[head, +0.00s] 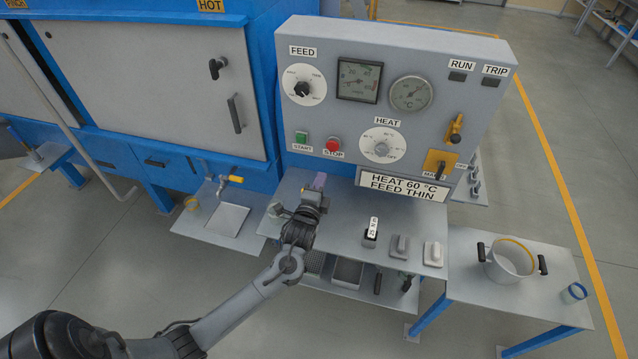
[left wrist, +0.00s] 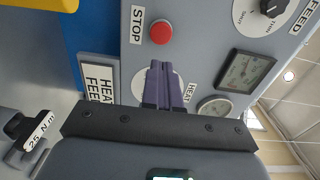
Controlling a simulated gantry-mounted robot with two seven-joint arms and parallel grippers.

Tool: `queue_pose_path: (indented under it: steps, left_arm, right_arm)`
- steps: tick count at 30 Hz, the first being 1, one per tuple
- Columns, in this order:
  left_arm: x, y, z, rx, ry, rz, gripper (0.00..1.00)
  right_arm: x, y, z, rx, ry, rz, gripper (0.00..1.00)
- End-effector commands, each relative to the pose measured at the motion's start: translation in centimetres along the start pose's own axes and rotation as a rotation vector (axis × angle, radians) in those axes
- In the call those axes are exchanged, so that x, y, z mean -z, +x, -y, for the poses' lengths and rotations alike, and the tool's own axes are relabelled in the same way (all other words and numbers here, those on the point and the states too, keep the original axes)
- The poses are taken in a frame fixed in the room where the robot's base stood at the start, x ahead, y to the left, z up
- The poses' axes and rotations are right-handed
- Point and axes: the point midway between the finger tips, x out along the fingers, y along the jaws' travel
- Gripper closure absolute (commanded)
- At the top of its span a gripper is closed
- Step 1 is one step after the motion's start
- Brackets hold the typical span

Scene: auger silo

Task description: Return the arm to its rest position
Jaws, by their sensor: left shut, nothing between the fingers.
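My left arm (head: 245,300) reaches in from the lower left. Its gripper (head: 320,181) is over the left part of the grey shelf below the control panel (head: 460,90). In the left wrist view the purple fingers (left wrist: 163,85) are together, with nothing between them. They point toward the panel, in front of the HEAT dial (left wrist: 185,90) and below the red STOP button (left wrist: 161,32) in that picture. I cannot tell whether they touch the panel. My right gripper is in neither view.
A pot (head: 511,260) and a small cup (head: 573,292) stand on the right table (head: 520,300). A blue machine with a yellow-handled tap (head: 232,179) is at left. Floor is clear at right.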

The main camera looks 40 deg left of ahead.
Motion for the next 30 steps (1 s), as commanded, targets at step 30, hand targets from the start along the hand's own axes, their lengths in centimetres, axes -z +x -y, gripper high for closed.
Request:
queue_pose_path:
  steps: [30]
  left_arm:
    - [-1.3, -6.7, -7.0, -0.123, 0.041, -0.020, 1.00]
  right_arm:
    - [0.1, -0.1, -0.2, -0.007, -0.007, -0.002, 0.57]
